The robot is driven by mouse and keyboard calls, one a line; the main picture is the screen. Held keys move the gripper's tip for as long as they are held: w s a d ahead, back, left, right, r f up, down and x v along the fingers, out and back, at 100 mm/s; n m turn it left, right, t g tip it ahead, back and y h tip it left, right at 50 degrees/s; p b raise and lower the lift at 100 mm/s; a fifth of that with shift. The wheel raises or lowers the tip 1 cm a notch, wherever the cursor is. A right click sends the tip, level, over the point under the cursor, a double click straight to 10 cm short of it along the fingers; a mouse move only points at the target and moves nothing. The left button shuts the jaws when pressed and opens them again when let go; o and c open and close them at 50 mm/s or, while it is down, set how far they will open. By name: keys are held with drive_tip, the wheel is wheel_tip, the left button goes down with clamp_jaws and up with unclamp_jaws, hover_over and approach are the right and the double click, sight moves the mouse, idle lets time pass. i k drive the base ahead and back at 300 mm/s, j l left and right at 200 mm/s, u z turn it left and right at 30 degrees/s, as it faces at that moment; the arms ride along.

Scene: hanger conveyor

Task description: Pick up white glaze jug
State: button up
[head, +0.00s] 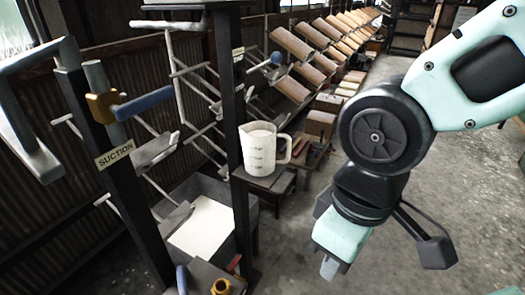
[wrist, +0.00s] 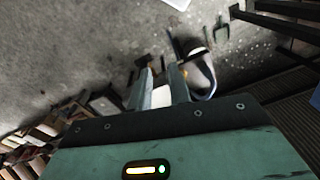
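The white glaze jug (head: 262,150) stands upright on a small dark shelf (head: 264,181) fixed to a dark post in the head view. It has dark markings on its side and a handle on its right. My gripper (head: 329,268) hangs to the right of the jug and lower in the picture, apart from it, pointing down. In the wrist view the two fingers of my gripper (wrist: 160,76) stand apart with a gap between them and look open.
A dark post (head: 228,100) rises just left of the jug. A grey bin (head: 246,218) with a white sheet or liquid is below left. Hanger racks and a "SUCTION" sign (head: 115,153) are at left. Boxes (head: 320,123) stand behind. Concrete floor (head: 455,200) is open at right.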

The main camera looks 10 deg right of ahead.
sight(258, 139)
drive_tip(key=l, duration=0.45)
drive_tip(key=i+l, duration=0.1)
drive_tip(key=l, duration=0.35)
drive_tip(key=l+u, duration=0.15)
drive_tip(key=u, duration=1.45)
